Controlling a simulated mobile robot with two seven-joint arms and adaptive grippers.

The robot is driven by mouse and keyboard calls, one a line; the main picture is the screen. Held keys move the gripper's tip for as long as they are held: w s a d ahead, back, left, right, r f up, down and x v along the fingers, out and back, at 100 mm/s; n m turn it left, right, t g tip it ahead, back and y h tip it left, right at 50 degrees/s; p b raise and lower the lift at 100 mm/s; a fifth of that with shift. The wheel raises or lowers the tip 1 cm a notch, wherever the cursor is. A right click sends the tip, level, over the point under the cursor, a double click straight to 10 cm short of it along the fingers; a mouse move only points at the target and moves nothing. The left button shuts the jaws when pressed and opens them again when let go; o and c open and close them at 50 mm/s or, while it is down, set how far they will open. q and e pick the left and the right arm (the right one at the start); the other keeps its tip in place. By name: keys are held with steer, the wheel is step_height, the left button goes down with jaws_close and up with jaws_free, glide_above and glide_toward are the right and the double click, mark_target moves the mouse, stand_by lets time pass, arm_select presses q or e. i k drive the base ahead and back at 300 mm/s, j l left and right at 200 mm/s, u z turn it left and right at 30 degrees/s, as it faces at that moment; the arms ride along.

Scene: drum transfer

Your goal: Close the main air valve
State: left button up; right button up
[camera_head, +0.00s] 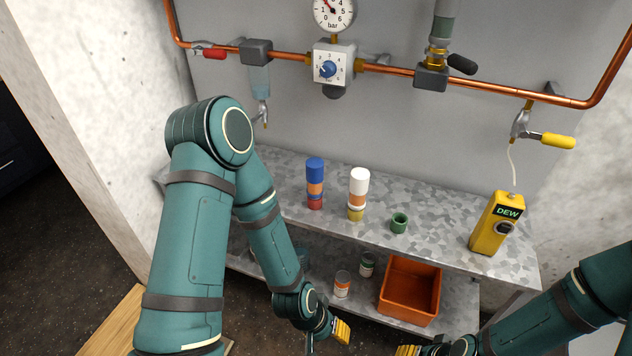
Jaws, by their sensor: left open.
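A copper pipe (385,69) runs along the grey back wall. A valve with a red lever (214,53) sits on its left part, the lever lying along the pipe. A valve with a yellow lever (557,140) hangs below the pipe at the right, its lever pointing right. No label shows which one is the main air valve. My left gripper (342,331) is open and empty, low at the bottom centre, far below the pipe. My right gripper (408,350) is at the bottom edge, mostly cut off, with only yellow fingertip parts showing.
A pressure gauge (334,12) and a regulator with a blue knob (326,69) are mid-pipe. On the metal shelf (290,170) stand two stacks of coloured pieces, a green cup (399,222) and a yellow DEW meter (496,224). An orange bin (410,291) is on the lower shelf.

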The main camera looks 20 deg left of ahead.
mark_target(212, 53)
steer(key=u, duration=1.3)
